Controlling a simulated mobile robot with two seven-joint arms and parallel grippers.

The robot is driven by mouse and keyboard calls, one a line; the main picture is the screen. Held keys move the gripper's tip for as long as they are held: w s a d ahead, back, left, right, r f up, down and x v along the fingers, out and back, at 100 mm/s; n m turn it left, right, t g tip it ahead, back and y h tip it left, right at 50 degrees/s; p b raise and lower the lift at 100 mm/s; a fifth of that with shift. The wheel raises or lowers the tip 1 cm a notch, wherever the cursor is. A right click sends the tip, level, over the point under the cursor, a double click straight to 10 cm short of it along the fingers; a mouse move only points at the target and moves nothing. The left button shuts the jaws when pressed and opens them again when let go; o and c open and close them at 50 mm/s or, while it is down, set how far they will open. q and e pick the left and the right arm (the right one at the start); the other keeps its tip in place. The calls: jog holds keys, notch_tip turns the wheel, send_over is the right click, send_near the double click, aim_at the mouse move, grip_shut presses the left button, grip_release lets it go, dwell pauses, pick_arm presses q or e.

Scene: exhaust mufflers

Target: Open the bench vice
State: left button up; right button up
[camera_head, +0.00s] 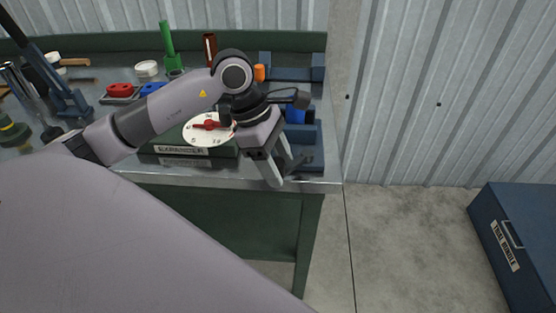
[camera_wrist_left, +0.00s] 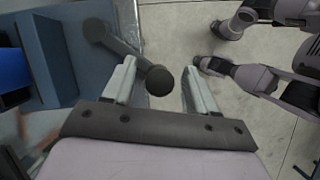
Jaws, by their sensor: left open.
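The bench vice (camera_head: 312,134) is dark blue and sits at the right front end of the bench, partly behind my left gripper (camera_head: 279,168). In the left wrist view the vice body (camera_wrist_left: 57,60) is at the left. Its dark handle bar (camera_wrist_left: 128,50) slants outward, with a round black knob (camera_wrist_left: 159,81) at the near end. My left gripper (camera_wrist_left: 160,72) is open, and the knob appears between its two pale fingers. Whether either finger touches it cannot be told. A brighter blue piece (camera_wrist_left: 12,70) is at the vice's left. My right gripper is not identifiable.
A green box labelled expander (camera_head: 180,151) with a white dial (camera_head: 207,129) stands left of my gripper. Tools and red and blue items crowd the bench behind. A blue chest (camera_head: 520,235) stands on the floor at right. The floor between is clear.

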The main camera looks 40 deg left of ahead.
pick_arm(q)
jog(key=shift+f, duration=0.1)
grip_shut()
